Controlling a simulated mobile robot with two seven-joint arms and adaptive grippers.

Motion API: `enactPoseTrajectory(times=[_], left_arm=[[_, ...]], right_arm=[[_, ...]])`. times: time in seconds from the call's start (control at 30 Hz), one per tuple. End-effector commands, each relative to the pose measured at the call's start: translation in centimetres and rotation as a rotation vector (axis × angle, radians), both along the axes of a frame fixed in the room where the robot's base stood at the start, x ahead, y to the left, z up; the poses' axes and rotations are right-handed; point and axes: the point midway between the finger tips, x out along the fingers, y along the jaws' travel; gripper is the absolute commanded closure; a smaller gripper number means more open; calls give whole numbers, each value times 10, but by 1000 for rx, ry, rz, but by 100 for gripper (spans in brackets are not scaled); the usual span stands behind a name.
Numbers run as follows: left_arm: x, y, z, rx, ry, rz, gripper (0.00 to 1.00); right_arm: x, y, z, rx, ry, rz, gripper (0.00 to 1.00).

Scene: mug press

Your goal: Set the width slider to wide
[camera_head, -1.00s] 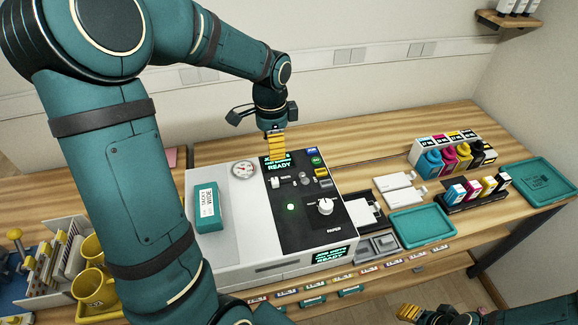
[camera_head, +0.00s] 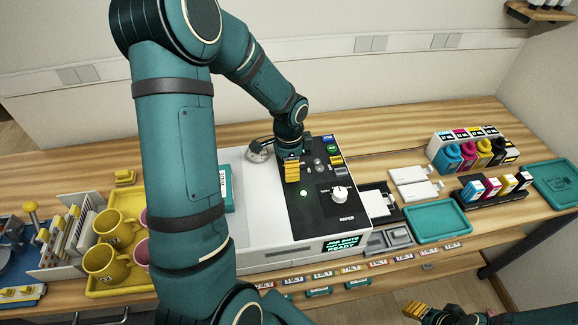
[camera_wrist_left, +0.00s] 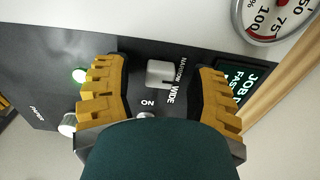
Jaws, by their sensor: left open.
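The press (camera_head: 265,220) stands mid-table with a black control panel (camera_head: 315,215). In the left wrist view, the width slider's pale square knob (camera_wrist_left: 160,73) sits beside the word NARROW, with WIDE printed just below in the picture. My left gripper (camera_wrist_left: 160,88) is open, one yellow finger on each side of the knob; I see no contact with it. In the head view, my left gripper (camera_head: 292,170) is over the panel's left part and hides the slider.
A round gauge (camera_wrist_left: 268,17) and a lit screen (camera_wrist_left: 236,80) lie near the slider. A white dial (camera_head: 339,195) is on the panel's right. Yellow mugs (camera_head: 104,263) stand left. Ink bottles (camera_head: 470,152) and a teal tray (camera_head: 437,222) are right.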

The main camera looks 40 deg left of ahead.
Motion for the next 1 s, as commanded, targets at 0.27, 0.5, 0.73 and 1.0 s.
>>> enactPoseTrajectory(times=[0.27,0.5,0.73,1.0], left_arm=[[0,0,-2,1,1,0,43],[0,0,-2,1,1,-1,100],[0,0,-2,0,1,-1,100],[24,-19,-3,0,3,-7,100]], right_arm=[[0,0,0,0,1,0,53],[0,0,0,0,1,0,53],[0,0,0,0,1,0,53],[-1,0,-3,0,2,2,53]])
